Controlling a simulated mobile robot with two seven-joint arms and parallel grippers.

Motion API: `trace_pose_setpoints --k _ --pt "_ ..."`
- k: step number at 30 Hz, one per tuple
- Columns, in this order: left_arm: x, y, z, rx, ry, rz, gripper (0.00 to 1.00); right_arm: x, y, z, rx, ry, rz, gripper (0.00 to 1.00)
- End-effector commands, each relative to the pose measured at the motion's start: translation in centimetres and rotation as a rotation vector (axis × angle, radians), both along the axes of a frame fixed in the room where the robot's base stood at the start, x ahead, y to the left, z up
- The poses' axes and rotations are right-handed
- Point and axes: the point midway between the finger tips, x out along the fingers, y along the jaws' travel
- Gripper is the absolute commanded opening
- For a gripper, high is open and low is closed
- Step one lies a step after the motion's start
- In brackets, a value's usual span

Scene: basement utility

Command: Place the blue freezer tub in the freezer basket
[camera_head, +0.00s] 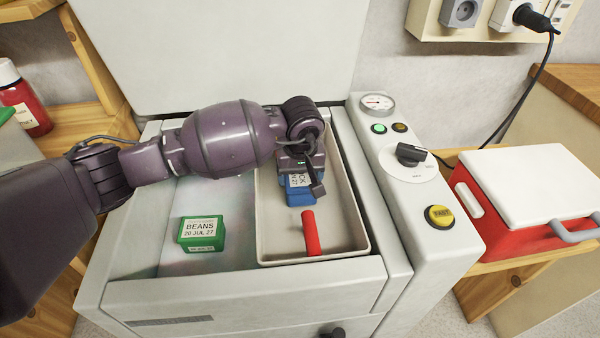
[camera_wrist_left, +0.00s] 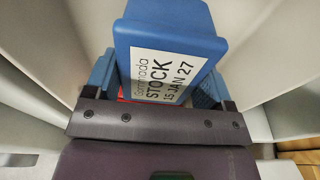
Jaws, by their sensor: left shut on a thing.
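The blue freezer tub (camera_head: 300,197) has a white label. In the left wrist view the tub (camera_wrist_left: 170,38) fills the middle, and the label reads "STOCK 15 JAN 27". My left gripper (camera_head: 302,178) is shut on the tub and points down inside the outline of the cream freezer basket (camera_head: 352,198). The basket sits in the right part of the open chest freezer. I cannot tell whether the tub touches the basket floor. The gripper and wrist hide the tub's far side. My right gripper is in neither view.
A red cylinder (camera_head: 310,233) is in the basket, just in front of the tub. A green tub (camera_head: 203,232) labelled "BEANS" is in the freezer left of the basket. The control panel (camera_head: 420,185) and a red cool box (camera_head: 520,210) are at the right.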

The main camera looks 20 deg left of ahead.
Motion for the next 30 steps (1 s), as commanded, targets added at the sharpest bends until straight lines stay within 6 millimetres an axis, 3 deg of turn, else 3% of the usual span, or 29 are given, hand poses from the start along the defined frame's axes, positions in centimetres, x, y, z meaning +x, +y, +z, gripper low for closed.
trace_pose_setpoints --k 2,3,7,17,30 --pt "0.0 0.0 -0.3 0.000 0.000 0.000 0.42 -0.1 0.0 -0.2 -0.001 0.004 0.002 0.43" --pt "0.0 0.0 -0.2 0.001 0.001 0.000 0.82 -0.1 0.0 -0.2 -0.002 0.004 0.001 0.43" --pt "0.0 0.0 -0.2 0.001 0.001 0.000 1.00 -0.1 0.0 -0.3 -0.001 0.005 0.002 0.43" --pt "0.0 0.0 0.6 -0.001 -0.001 0.000 1.00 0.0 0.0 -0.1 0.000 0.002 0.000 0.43" --pt "-1.1 -0.4 8.6 0.000 -0.008 -0.001 1.00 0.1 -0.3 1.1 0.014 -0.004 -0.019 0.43"
